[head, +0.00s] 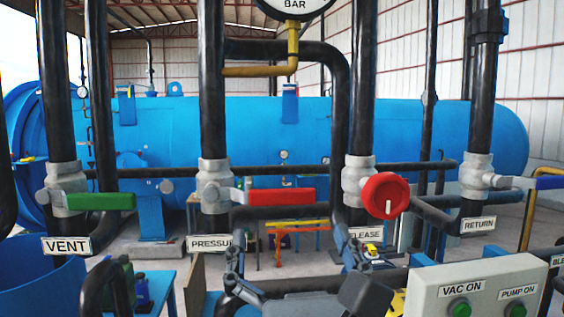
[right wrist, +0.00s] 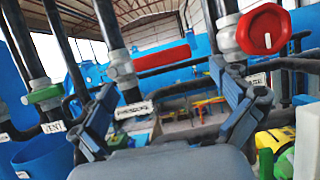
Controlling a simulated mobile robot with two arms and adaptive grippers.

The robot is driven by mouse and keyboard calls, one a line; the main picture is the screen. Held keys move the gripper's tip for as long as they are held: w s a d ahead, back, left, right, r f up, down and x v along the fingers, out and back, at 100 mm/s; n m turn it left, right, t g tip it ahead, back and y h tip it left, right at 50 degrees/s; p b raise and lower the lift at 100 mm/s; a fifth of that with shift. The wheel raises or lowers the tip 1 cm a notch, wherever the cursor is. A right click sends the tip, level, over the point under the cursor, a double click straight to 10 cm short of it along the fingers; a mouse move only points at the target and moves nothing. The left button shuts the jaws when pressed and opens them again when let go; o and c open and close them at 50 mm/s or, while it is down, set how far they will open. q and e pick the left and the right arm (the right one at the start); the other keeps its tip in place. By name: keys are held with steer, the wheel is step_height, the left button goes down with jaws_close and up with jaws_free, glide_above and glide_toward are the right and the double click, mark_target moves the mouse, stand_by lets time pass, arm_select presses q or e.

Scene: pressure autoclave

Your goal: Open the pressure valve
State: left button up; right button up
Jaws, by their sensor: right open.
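The pressure valve (head: 213,181) is a grey body on a black vertical pipe above the PRESSURE label (head: 209,243). Its red lever handle (head: 268,196) points horizontally to the right. In the right wrist view the red lever (right wrist: 162,57) lies beyond the fingers, above the space between them. My right gripper (head: 291,247) is open and empty, below and in front of the lever, fingers spread to either side. It also shows in the right wrist view (right wrist: 162,85). No finger appears to touch the lever. I see no left gripper.
A green vent lever (head: 104,201) is on the left. A round red release knob (head: 385,196) is close right of the pressure lever. The return valve (head: 476,177) and a control box (head: 480,290) with green buttons are at right. A blue tank (head: 400,130) fills the background.

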mark_target(284, 195)
arm_select(q)
step_height(284, 195, up, 3)
steer(key=shift+r+p, duration=0.15)
steer(key=shift+p, duration=0.95)
arm_select(e)
steer(key=x, duration=0.9)
steer(key=shift+w+f, duration=0.1)
steer(key=shift+f, duration=0.05)
